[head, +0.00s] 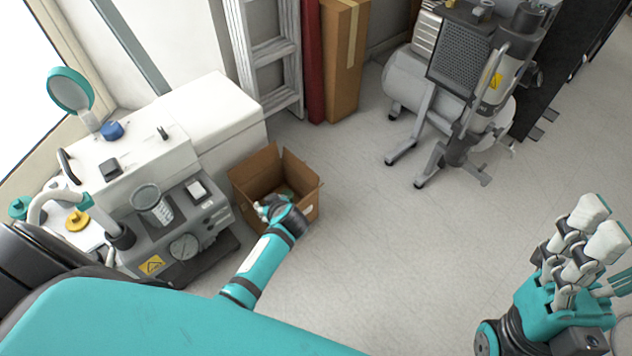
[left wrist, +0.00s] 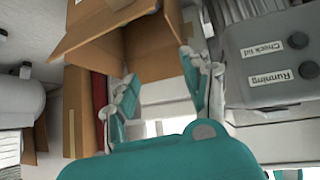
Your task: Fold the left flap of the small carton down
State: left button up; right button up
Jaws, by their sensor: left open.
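The small brown carton (head: 304,208) stands on the floor in the head view, open at the top. Its left flap (head: 256,163) and the flap at its back right (head: 298,170) stand up. My left gripper (head: 266,208) is over the front of the carton, and its hand hides part of the near side. In the left wrist view the carton (left wrist: 150,50) shows beyond the fingers, with a flap (left wrist: 105,28) sticking out. The left gripper (left wrist: 162,82) is open, its fingers apart with nothing between them. I cannot tell whether it touches a flap. My right gripper (head: 598,228) is at the lower right, away from the carton.
A grey machine with a gauge (head: 185,246) and a white cabinet (head: 205,115) stand close on the carton's left. A ladder (head: 268,55) and a tall carton (head: 343,65) are behind. A compressor (head: 455,95) stands at the back right. The floor right of the carton is clear.

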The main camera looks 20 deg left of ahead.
pick_arm(q)
jog(key=w+d+r+m+t+h+b, duration=0.2)
jog(key=w+d+r+m+t+h, duration=0.2)
jog(key=w+d+r+t, duration=0.3)
jog(key=d+r+m, duration=0.1)
jog(key=d, duration=0.2)
jog(key=shift+r+h, duration=0.25)
jog(key=shift+h, duration=0.05)
